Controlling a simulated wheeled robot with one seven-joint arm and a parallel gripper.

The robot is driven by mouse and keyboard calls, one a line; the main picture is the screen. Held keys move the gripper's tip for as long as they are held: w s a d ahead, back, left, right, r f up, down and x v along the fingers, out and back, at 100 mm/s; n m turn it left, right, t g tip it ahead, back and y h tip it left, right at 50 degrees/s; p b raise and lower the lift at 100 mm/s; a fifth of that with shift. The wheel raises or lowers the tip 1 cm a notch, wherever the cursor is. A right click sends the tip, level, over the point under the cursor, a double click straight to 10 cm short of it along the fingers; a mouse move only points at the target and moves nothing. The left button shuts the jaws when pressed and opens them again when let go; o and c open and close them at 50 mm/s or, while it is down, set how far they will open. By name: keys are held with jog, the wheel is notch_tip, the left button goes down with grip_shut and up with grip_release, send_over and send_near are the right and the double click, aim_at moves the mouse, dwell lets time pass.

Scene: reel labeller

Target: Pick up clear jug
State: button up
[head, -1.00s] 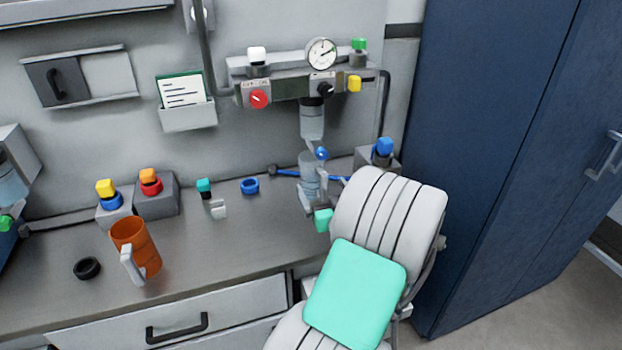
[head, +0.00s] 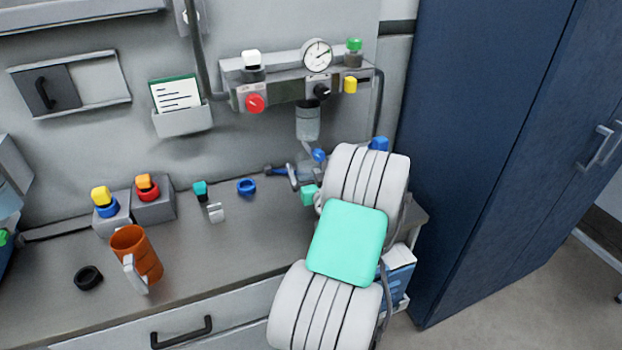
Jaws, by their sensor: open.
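The clear jug (head: 305,170) stands at the back of the grey counter, below the clear cylinder (head: 307,122) of the wall unit. Only a small see-through part of it shows, as my arm covers most of it. My gripper (head: 295,178) is right at the jug, with a grey finger showing on its left side. The gripper is open. The other finger is largely hidden behind my arm, so I cannot tell whether either finger touches the jug.
An orange mug (head: 137,257) and a black ring (head: 88,278) are at the counter's left. Yellow-blue and red-orange knobs stand on grey blocks (head: 154,205) behind. A teal-topped item (head: 201,190) and blue ring (head: 246,187) are nearer the jug. A blue cabinet (head: 480,150) stands right.

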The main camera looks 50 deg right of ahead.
jog(key=shift+c, duration=0.4)
jog(key=c, duration=2.1)
jog(key=shift+r, duration=0.1)
